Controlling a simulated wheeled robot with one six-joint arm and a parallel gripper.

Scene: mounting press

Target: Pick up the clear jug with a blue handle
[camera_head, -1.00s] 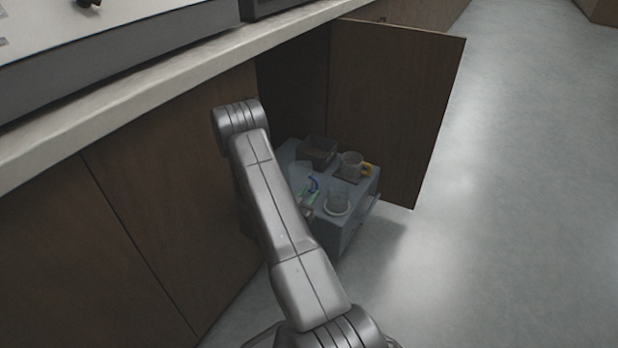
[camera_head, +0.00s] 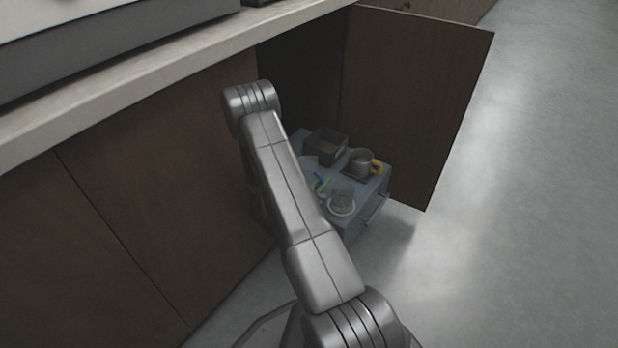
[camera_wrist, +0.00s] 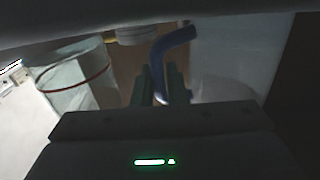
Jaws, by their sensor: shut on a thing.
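The clear jug's blue handle (camera_wrist: 172,45) stands up in the middle of the wrist view. My gripper (camera_wrist: 164,78) has its two green-grey fingers on either side of the handle's lower part, shut on it. In the head view the blue handle (camera_head: 319,184) shows as a small spot beside my forearm, among the things on the grey drawer unit (camera_head: 368,218). My arm hides the gripper there.
A dark square box (camera_head: 325,145) and a cup with a yellow handle (camera_head: 362,163) stand on the unit's far part. A clear round vessel (camera_head: 341,206) is near its front edge. The open cabinet door (camera_head: 415,105) rises beside it. The floor at right is clear.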

